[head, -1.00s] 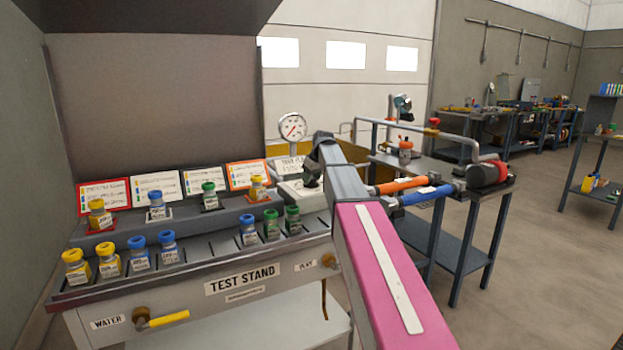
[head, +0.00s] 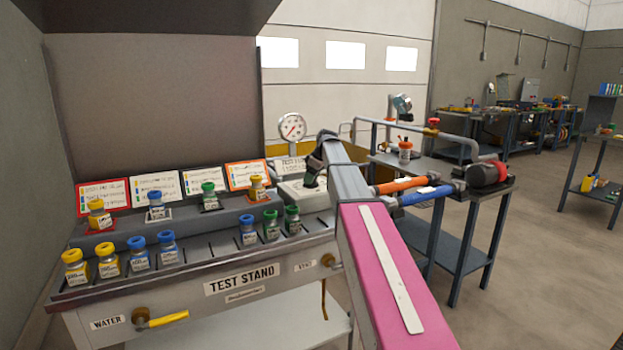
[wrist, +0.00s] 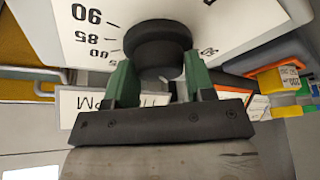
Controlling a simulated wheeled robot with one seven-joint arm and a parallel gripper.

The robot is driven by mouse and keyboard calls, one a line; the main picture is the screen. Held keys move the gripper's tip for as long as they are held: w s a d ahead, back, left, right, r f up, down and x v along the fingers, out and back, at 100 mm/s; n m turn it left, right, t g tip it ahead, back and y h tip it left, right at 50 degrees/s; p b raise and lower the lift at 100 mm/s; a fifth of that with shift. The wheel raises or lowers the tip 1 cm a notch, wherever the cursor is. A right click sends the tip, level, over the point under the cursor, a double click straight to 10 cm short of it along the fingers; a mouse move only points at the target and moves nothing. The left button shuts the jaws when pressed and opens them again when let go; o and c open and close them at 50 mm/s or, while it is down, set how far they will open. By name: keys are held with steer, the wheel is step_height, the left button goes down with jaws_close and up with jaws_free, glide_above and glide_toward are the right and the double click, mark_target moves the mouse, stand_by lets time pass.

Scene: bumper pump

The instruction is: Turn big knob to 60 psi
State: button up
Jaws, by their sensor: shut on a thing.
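The big knob (wrist: 160,45) is a black round knob on a white dial plate (wrist: 85,15) in the wrist view. Numbers including 90, 85 and 80 are printed to its left; its pointer and exact setting are hidden. My gripper (wrist: 155,82), with green fingers, is shut on the knob, one finger on each side. In the head view, my gripper (head: 312,178) reaches down over the pale box (head: 292,192) at the right end of the test stand (head: 190,290); the knob is hidden there. A round gauge (head: 292,127) with a red needle stands behind the box.
Several yellow, blue and green capped bottles (head: 165,247) stand on the stand left of my gripper. Label cards (head: 155,187) lean behind them. Open floor (head: 545,260) lies further right.

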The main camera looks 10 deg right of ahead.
steer(key=shift+f, duration=0.1)
steer(key=o, duration=0.9)
steer(key=v, duration=1.1)
steer(key=shift+a, duration=0.15)
